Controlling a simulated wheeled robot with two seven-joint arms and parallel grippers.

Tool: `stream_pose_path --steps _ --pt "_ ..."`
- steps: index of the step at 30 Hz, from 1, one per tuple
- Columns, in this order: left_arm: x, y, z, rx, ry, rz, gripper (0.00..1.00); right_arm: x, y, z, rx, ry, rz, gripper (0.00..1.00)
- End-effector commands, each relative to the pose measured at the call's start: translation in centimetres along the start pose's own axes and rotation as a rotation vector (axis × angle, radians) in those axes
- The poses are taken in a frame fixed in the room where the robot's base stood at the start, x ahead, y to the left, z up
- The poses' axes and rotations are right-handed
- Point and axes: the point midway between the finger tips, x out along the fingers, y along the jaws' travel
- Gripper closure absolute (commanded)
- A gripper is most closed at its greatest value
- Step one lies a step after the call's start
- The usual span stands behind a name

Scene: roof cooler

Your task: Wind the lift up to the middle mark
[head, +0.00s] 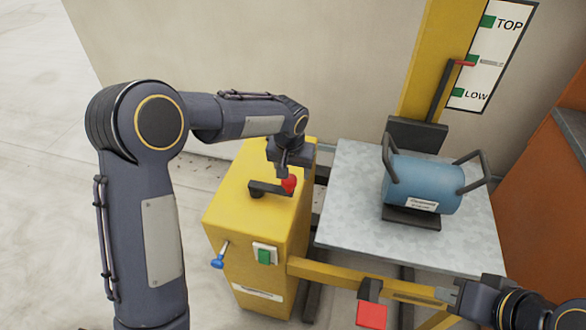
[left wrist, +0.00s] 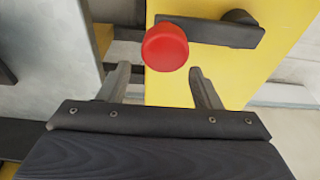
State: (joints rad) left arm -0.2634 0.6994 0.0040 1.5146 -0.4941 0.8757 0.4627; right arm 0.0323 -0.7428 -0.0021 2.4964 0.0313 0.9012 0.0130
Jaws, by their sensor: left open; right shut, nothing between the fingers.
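The yellow winch box (head: 262,230) has a dark crank arm (head: 268,188) on top with a red knob (head: 289,185). My left gripper (head: 287,170) is at the knob. In the left wrist view, the open fingers (left wrist: 162,85) point towards the red knob (left wrist: 165,45), which shows just beyond the tips, not clasped. The lift's red pointer (head: 465,63) is beside the white scale (head: 492,55), close to the middle mark (head: 472,58); exact alignment is unclear. The grey lift platform (head: 345,225) carries a blue cylinder (head: 425,183). My right gripper (head: 442,297) is shut and empty, low at right.
The box front has a blue-knobbed lever (head: 218,263) and a green switch (head: 265,256). A yellow bar (head: 335,278) and a red block (head: 371,315) lie in front of the platform. An orange cabinet (head: 545,210) stands at right. The left floor is clear.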

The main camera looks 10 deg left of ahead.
Motion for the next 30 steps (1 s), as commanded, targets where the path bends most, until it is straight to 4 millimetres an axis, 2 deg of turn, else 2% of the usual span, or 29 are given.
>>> stream_pose_path --steps 5,18,26,30 --pt "0.0 0.0 0.1 0.000 0.000 0.000 0.42 0.1 0.0 0.0 0.000 0.000 0.000 1.00" --pt "-0.5 -0.2 3.0 -0.001 0.000 -0.001 0.42 1.2 0.5 0.6 0.000 0.000 0.000 1.00" --pt "-0.6 -0.2 3.1 -0.001 -0.001 0.000 0.42 1.1 0.5 0.6 0.000 0.000 0.000 1.00" --pt "-0.6 -0.2 3.0 -0.001 -0.001 0.000 0.59 1.1 0.5 0.6 0.000 0.000 0.000 1.00"
